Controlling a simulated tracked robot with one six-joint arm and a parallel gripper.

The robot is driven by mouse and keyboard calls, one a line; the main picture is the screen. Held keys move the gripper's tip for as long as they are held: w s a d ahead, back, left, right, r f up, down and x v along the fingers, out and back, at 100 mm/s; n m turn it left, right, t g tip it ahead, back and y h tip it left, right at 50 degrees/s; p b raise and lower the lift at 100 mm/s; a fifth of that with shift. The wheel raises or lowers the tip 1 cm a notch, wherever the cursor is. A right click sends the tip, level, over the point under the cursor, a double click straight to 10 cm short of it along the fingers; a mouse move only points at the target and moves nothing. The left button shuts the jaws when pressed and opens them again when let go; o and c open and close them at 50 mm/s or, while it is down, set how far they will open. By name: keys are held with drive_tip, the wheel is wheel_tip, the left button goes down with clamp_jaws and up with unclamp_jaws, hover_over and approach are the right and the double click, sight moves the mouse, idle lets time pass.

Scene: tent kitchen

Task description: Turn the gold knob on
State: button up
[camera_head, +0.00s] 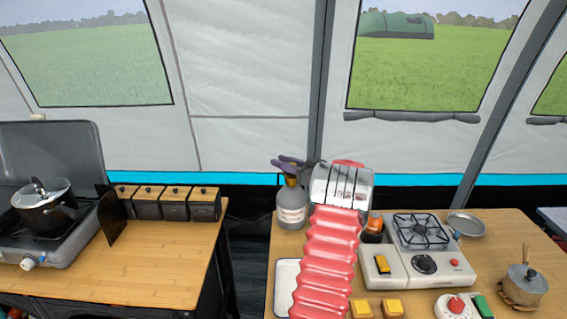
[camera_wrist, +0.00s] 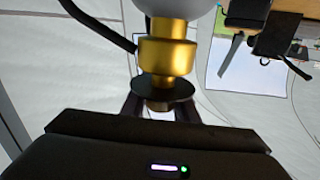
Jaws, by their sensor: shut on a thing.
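The gold knob (camera_wrist: 168,55) shows large in the wrist view, on a pale rounded body at the top edge. A black disc (camera_wrist: 165,90) sits below it, partly covering my fingertips. My gripper (camera_wrist: 160,108) is shut on the knob's end below this disc; the exact contact is partly hidden. In the head view a grey gas bottle (camera_head: 290,208) stands at the back left of the right table.
The right table (camera_head: 510,225) holds a single-burner stove (camera_head: 400,265), a metal plate (camera_head: 466,224) and a small pot (camera_head: 524,283).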

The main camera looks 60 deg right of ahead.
drive_tip(key=shift+w+a+r, duration=0.1)
drive_tip(key=shift+w, duration=0.05)
drive_tip(key=o, duration=1)
drive_tip(key=shift+o, duration=0.2)
drive_tip(key=shift+s, duration=0.25)
drive_tip(key=s+a, duration=0.1)
drive_tip(key=s, duration=1.2)
drive_tip(key=shift+s+a, duration=0.15)
drive_tip(key=shift+a, duration=0.1)
